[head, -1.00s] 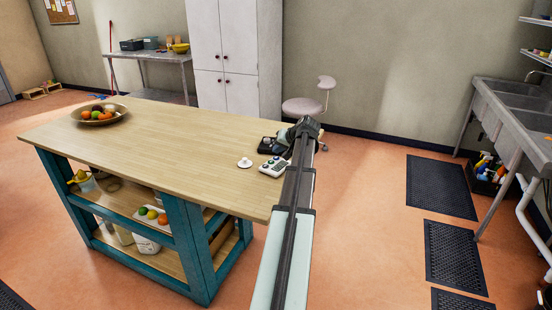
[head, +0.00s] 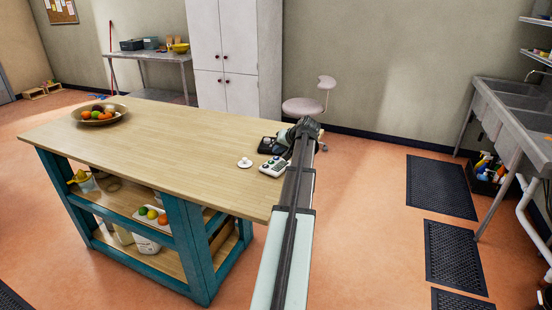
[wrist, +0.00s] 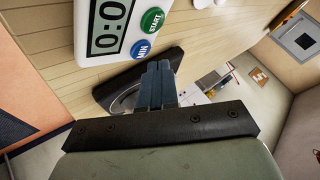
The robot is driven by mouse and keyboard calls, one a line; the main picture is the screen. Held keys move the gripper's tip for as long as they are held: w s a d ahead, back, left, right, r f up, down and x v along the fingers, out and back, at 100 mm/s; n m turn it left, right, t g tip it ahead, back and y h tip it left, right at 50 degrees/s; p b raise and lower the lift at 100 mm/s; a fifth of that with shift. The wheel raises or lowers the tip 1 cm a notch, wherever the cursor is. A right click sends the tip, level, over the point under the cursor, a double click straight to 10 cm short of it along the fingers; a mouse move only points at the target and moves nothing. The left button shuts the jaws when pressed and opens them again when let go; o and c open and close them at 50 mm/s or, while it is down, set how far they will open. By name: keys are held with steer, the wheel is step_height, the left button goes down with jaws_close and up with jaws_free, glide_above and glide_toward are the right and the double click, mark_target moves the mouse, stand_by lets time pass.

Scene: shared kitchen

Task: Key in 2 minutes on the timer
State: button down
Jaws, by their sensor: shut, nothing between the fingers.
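The timer (head: 273,166) is a white box lying on the wooden worktop, near its right end. In the wrist view the timer (wrist: 118,52) shows at the upper left, turned on its side. Its grey display reads 0:0 as far as it shows; the rest is cut off. A green START button (wrist: 152,19) and a blue MIN button (wrist: 141,49) sit beside the display. My gripper (wrist: 160,68) is shut and empty, its fingertips close to the MIN button in the picture; I cannot tell if they touch. In the head view my arm largely hides the gripper.
A dark flat object with a round grey part (wrist: 125,97) lies beside the timer, beyond my fingers. A small white round object (head: 244,162) is left of the timer. A fruit bowl (head: 99,114) stands at the worktop's far left. The worktop's middle is clear.

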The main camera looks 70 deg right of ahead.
mark_target(278, 158)
steer(key=shift+f, duration=0.4)
steer(key=shift+f, duration=0.35)
stand_by(0.8)
steer(key=shift+r, duration=0.85)
steer(key=shift+r, duration=3)
stand_by(0.3)
steer(key=shift+f, duration=3)
